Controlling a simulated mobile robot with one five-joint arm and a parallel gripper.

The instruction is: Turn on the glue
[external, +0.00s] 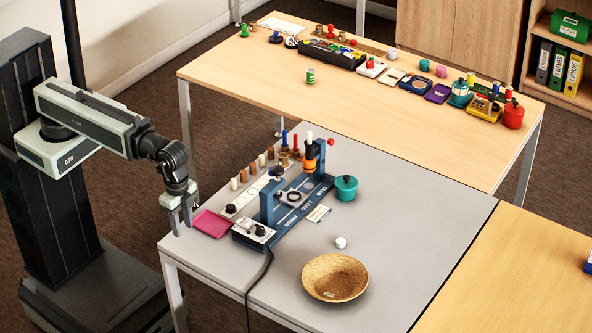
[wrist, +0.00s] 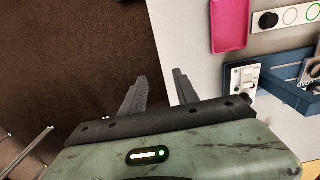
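A blue bench device (external: 291,205) stands on the grey table, with an orange part (external: 309,160) and a red-knobbed lever (external: 331,143) at its upright. At its near left end is a pale control box (external: 254,233) with a dark knob and small controls; it also shows in the wrist view (wrist: 242,78). I cannot read its markings or switch state. No part clearly labelled glue is legible. My gripper (external: 180,226) hangs at the table's left edge, left of the control box and apart from it. In the wrist view its fingers (wrist: 160,79) are spread and empty.
A pink tray (external: 212,223) lies between my gripper and the box. Behind it is a white strip with several pegs (external: 233,183). A teal pot (external: 345,188), white cap (external: 341,242) and cork bowl (external: 335,278) stand right. A cable (external: 257,285) runs off the front.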

